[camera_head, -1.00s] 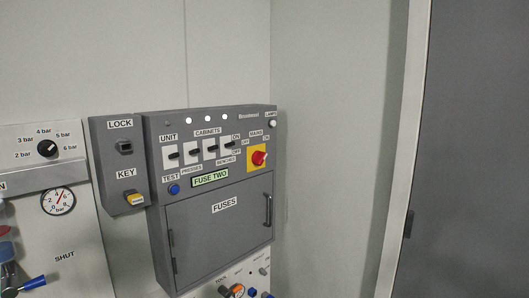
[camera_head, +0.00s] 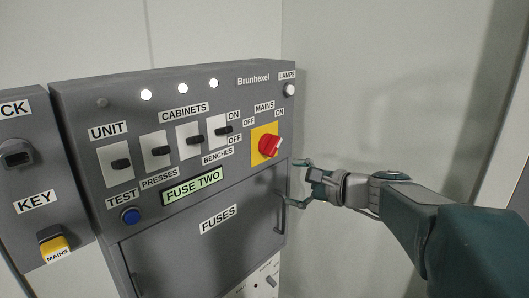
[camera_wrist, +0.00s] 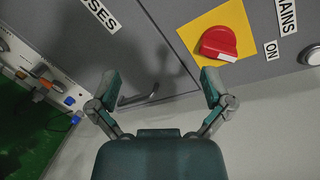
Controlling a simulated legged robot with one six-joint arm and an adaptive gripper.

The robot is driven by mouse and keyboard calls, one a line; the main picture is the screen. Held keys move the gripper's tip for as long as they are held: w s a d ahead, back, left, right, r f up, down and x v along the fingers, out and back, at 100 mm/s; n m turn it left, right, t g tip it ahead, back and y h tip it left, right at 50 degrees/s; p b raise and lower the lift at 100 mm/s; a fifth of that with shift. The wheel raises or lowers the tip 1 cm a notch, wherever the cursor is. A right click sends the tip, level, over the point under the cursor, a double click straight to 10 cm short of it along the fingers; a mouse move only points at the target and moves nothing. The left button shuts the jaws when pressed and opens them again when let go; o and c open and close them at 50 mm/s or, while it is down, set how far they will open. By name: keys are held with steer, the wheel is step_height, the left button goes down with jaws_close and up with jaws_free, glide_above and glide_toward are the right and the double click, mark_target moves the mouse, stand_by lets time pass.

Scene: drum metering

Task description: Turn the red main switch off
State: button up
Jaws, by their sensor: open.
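The red main switch (camera_head: 268,146) is a round knob on a yellow plate (camera_head: 257,157), at the right of the grey panel under the MAINS label. Its white mark is on the side toward the ON label (camera_head: 279,114); the OFF label (camera_head: 248,121) is up and left. My gripper (camera_head: 300,183) is open and empty, to the right of and below the switch, apart from it. In the wrist view the switch (camera_wrist: 217,42) shows above the right finger of my gripper (camera_wrist: 160,88), and the fingers are spread wide.
The fuse door (camera_head: 200,245) with its handle (camera_head: 281,212) lies below the switch, close to my gripper. Several small black switches, a blue TEST button (camera_head: 130,215) and a lit FUSE TWO display (camera_head: 192,187) are to the left. A plain wall stands right of the panel.

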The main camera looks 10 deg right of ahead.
mark_target(277, 148)
steer(key=w+d+r+m+t, duration=0.3)
steer(key=w+d, duration=0.1)
steer(key=d, duration=0.1)
steer(key=x, duration=1)
steer(key=shift+w+a+f, duration=0.15)
steer(key=shift+w, duration=0.1)
steer(key=c, duration=1)
